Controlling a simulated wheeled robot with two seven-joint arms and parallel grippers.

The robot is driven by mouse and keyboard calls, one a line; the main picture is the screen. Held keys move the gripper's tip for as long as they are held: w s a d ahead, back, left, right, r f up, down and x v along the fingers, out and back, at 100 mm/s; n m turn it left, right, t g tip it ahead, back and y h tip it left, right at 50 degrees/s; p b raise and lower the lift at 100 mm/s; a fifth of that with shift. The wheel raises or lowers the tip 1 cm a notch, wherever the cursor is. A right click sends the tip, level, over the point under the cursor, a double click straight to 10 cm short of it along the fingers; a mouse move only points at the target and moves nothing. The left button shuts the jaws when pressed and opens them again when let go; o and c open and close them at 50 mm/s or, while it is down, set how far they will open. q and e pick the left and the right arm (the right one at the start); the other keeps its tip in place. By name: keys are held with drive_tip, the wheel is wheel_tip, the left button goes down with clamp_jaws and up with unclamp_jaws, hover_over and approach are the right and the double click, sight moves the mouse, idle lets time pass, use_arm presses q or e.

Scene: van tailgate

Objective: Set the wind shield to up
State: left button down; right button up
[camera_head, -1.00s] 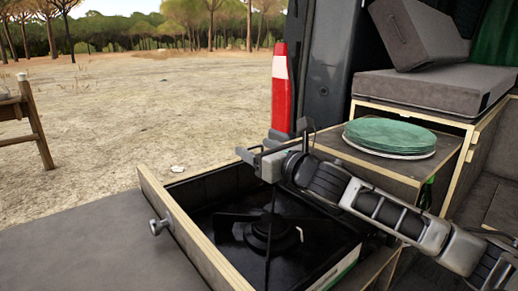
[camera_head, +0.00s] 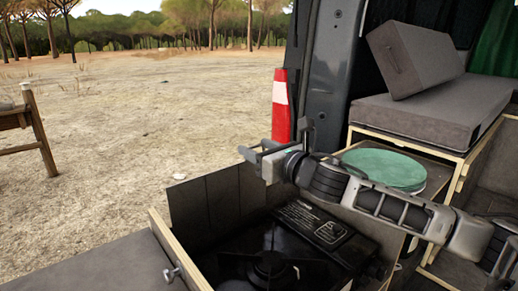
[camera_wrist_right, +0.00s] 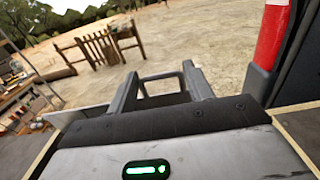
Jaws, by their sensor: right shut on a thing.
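The wind shield (camera_head: 205,205) is a set of thin dark panels on the stove drawer. In the head view it stands upright at the drawer's far left corner, rising above the wooden rim. My right gripper (camera_head: 258,158) is at the top edge of its right-hand part, shut on it; the jaws hide the exact contact. In the wrist view the gripper's fingers (camera_wrist_right: 162,88) show, with a dark edge between them. The black stove (camera_head: 325,228) lies in the drawer, with its burner (camera_head: 270,268) partly cut off below. My left gripper is out of view.
The wooden drawer rim (camera_head: 160,232) has a metal knob (camera_head: 172,274). Green plates (camera_head: 385,168) sit on a shelf to the right, beyond my right arm. Open ground lies to the left.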

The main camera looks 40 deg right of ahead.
wheel_tip(320, 180, up, 3)
drive_tip(key=shift+d+f+p, duration=0.15)
drive_tip(key=shift+f+p, duration=0.05)
drive_tip(key=shift+p, duration=0.4)
drive_tip(key=shift+r, duration=0.1)
drive_tip(key=o, duration=1.1)
drive_tip(key=shift+o, duration=0.2)
